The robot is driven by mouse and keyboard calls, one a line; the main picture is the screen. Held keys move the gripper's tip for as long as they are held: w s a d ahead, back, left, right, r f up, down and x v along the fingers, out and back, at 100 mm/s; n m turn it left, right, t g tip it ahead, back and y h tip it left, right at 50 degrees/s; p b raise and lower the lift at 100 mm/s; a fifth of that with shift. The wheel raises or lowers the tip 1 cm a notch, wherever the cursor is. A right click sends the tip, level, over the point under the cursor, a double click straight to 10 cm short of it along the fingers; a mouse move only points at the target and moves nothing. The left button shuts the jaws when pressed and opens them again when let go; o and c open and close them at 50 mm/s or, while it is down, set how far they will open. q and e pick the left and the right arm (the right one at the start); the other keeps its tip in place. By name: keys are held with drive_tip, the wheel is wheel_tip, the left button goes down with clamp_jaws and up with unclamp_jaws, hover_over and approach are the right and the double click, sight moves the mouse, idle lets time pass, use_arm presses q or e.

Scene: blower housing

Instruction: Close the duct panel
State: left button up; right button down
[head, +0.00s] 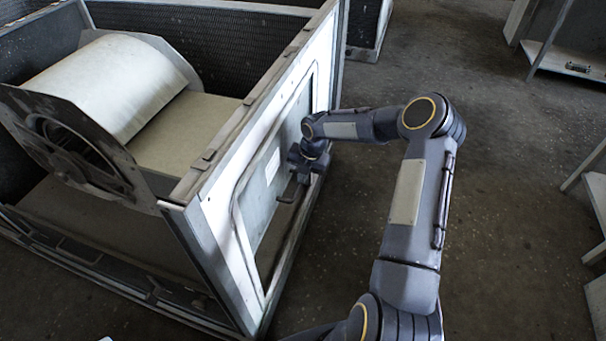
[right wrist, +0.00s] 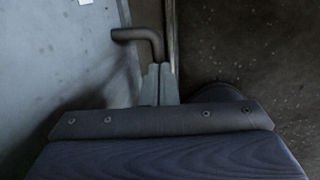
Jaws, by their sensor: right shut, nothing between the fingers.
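The duct panel (head: 262,205) is a pale blue-grey plate in the framed side of the blower housing. Its dark bent handle (head: 287,196) stands out from its face; the handle also shows in the right wrist view (right wrist: 140,37). My right gripper (head: 298,178) is at the panel's outer face, beside the handle. In the right wrist view its fingers (right wrist: 160,70) are together and empty, with their tips close to the handle's bend. I cannot tell whether they touch it, or whether the panel lies flush in its frame. My left gripper is not in view.
The open-topped blower housing (head: 215,150) holds a fan drum (head: 112,85) at the left. Bare concrete floor (head: 500,200) lies right of my right arm. Metal cabinets (head: 570,65) stand at the right edge and upper right.

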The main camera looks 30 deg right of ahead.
use_arm(q)
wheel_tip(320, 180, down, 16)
drive_tip(key=b, duration=1.5)
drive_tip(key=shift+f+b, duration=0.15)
drive_tip(key=shift+b, duration=0.25)
use_arm(e)
wheel_tip(320, 180, down, 28)
drive_tip(key=shift+r, duration=0.15)
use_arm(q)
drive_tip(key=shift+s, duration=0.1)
use_arm(e)
drive_tip(key=shift+s, duration=0.1)
